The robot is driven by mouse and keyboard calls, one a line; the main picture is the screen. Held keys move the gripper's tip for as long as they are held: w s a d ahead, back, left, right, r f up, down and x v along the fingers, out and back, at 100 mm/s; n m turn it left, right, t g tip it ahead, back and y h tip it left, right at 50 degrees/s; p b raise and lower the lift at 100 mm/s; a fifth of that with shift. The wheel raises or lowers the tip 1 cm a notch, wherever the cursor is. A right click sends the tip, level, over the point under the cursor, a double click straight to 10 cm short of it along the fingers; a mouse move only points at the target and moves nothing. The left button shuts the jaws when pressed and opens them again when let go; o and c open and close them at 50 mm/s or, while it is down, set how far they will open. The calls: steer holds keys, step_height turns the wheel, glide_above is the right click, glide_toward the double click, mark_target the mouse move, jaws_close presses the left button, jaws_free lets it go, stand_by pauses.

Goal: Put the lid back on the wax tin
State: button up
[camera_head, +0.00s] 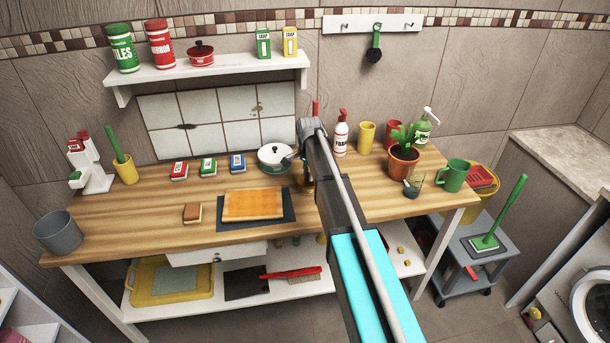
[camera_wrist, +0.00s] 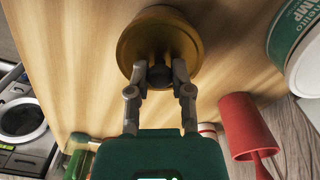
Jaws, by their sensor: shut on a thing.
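In the wrist view my gripper (camera_wrist: 159,74) is shut on the dark knob of a round golden-brown lid (camera_wrist: 134,45). The wooden worktop shows behind the lid, and I cannot tell how high above it the lid is. In the head view my own arm hides most of the gripper and the lid, just right of the dark mat. I cannot make out the wax tin for certain in either view; it may be hidden behind the lid or arm.
To the right are a potted plant (camera_head: 403,160) and green mug (camera_head: 452,176). The worktop's front left (camera_head: 140,231) is clear.

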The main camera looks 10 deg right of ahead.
stand_by(0.4)
steer(key=o, duration=0.9)
steer(key=shift+o, duration=0.5)
steer(key=o, duration=0.4)
steer(key=shift+c, duration=0.2)
steer(key=shift+r+p, duration=3.5)
